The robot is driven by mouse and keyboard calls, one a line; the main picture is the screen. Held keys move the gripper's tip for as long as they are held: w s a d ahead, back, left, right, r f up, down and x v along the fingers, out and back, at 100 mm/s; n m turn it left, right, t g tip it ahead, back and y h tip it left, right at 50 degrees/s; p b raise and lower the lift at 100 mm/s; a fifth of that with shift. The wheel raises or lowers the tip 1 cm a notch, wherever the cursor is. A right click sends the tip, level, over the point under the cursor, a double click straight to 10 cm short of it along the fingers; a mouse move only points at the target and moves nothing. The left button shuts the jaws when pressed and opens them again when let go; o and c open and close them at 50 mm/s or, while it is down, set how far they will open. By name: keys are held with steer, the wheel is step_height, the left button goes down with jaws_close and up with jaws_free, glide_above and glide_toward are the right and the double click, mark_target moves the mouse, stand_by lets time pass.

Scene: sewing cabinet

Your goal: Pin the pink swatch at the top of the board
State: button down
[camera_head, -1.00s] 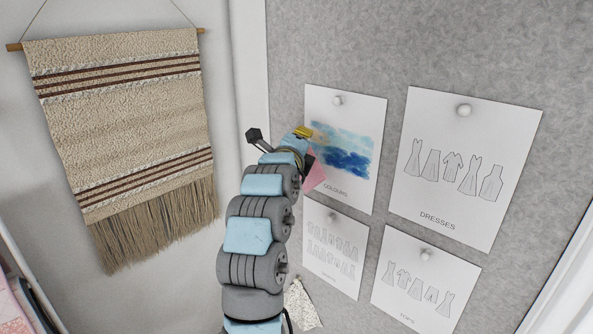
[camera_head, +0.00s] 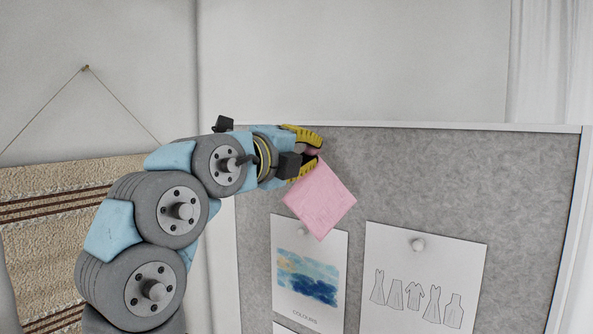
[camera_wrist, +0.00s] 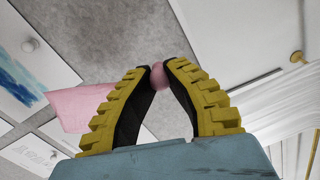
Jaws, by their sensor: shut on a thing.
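My gripper (camera_head: 317,150) is at the upper left of the grey board (camera_head: 440,180), near its top edge. In the wrist view its yellow-and-black fingers (camera_wrist: 162,68) are shut on a small round pink pin head (camera_wrist: 158,76). The square pink swatch (camera_head: 320,199) hangs tilted, corner down, from the fingertips and overlaps the top corner of the COLOURS sheet in the head view. The swatch also shows left of the fingers in the wrist view (camera_wrist: 78,106). I cannot tell whether the swatch or pin touches the board.
The COLOURS sheet (camera_head: 308,312) and the DRESSES sheet (camera_head: 415,305) are pinned lower on the board. The board's upper strip to the right of my gripper is bare. A fringed wall hanging (camera_head: 60,215) is at left; a white curtain (camera_head: 550,60) is at right.

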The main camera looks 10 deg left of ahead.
mark_target(353, 141)
steer(key=shift+s+d+r, duration=0.15)
steer(key=shift+s+r, duration=0.05)
steer(key=shift+r, duration=0.1)
steer(key=shift+w+d, duration=0.15)
steer(key=shift+w, duration=0.05)
steer(key=shift+p+x, duration=2.95)
steer(key=shift+x, duration=3.4)
steer(key=shift+w+d, duration=0.15)
steer(key=shift+w, duration=0.1)
steer(key=c, duration=1.1)
jaws_free()
